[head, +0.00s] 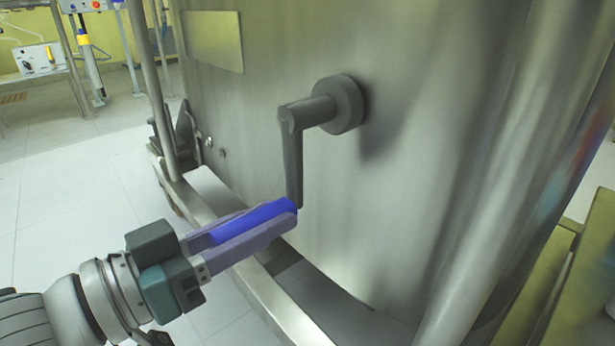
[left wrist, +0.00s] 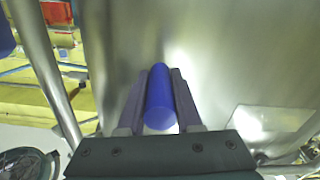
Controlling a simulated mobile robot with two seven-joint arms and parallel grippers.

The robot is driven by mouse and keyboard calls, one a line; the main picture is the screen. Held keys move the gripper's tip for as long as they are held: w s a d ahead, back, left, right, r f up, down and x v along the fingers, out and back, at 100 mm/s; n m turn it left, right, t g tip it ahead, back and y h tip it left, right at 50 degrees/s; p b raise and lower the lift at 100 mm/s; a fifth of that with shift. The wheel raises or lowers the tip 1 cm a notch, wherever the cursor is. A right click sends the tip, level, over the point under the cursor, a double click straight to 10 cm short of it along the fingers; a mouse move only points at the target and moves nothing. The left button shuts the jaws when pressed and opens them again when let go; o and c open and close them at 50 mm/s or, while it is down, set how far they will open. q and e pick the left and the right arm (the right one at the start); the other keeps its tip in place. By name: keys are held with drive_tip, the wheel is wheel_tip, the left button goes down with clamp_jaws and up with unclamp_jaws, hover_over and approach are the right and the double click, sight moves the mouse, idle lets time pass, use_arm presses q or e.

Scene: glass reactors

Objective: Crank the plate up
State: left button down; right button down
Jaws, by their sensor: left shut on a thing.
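A dark grey crank (head: 292,165) sticks out of a large metal housing (head: 420,150) in the head view. Its round hub (head: 342,103) is on the housing wall, and its arm hangs down. A blue cylindrical handle (head: 250,222) extends from the arm's lower end toward me. My left gripper (head: 275,226) is shut on this blue handle, with one finger along each side. In the left wrist view the blue handle (left wrist: 160,95) lies lengthwise between the two fingers (left wrist: 160,90). My right gripper is in neither view. I cannot make out the plate.
A metal post (head: 152,90) and a low frame rail (head: 265,300) run beside the housing. A blank yellowish plaque (head: 213,41) is on the housing wall. A white box with controls (head: 40,59) stands at the back left. Tiled floor (head: 60,190) is open at left.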

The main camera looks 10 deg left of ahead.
use_arm(q)
drive_tip(key=shift+w+a+f+m, duration=0.1)
drive_tip(key=shift+w+a+m, duration=0.1)
drive_tip(key=shift+a+m, duration=0.1)
drive_tip(key=w+a+r+m+p, duration=0.3)
drive_tip(key=a+r+m, duration=0.15)
drive_tip(key=m, duration=0.35)
drive_tip(key=w+a+r+m+p, duration=0.3)
drive_tip(key=r+m, duration=0.3)
drive_tip(key=m, duration=0.3)
drive_tip(key=s+d+r+m+p, duration=0.3)
drive_tip(key=d+r+m, duration=0.1)
drive_tip(key=m, duration=0.5)
drive_tip(key=s+d+r+m+p, duration=0.3)
drive_tip(key=r+m, duration=0.3)
drive_tip(key=m, duration=0.2)
drive_tip(key=shift+d+m+p, duration=0.35)
drive_tip(key=shift+m+p, duration=0.05)
drive_tip(key=shift+p, duration=0.2)
drive_tip(key=shift+r, duration=0.1)
